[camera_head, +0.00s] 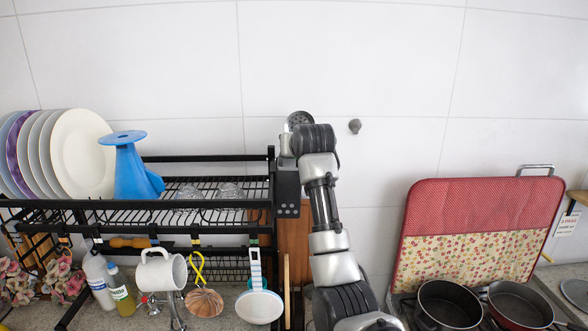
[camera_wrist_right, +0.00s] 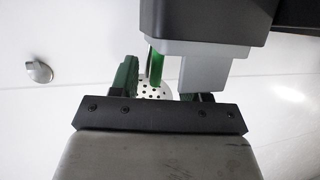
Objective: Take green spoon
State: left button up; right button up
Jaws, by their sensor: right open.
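The green spoon shows in the right wrist view as a green handle (camera_wrist_right: 156,68) with a pale perforated round head (camera_wrist_right: 152,92) near it. In the head view a grey perforated head (camera_head: 298,119) shows just above the end of my right arm, by the wall. The handle is hidden there. My right gripper (camera_wrist_right: 165,86) is open, with the green handle between or just beyond its fingers. I cannot tell whether they touch it. In the head view my right gripper (camera_head: 291,144) is at the right end of the rack, mostly hidden by its own wrist. My left gripper is not in view.
A white mug (camera_head: 160,270) and a white ladle (camera_head: 258,306) hang below. A wall knob (camera_head: 355,126), a red mat (camera_head: 475,212) and pans (camera_head: 448,303) are right.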

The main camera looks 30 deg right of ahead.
aim_at(292, 118)
grip_shut()
dwell(0.5)
jog(key=shift+r+b, duration=0.4)
jog(key=shift+r, duration=0.2)
notch_tip(292, 118, up, 7)
jog(key=b, duration=0.2)
jog(key=shift+f+b, duration=0.15)
jog(key=shift+b, duration=0.2)
notch_tip(292, 118, up, 2)
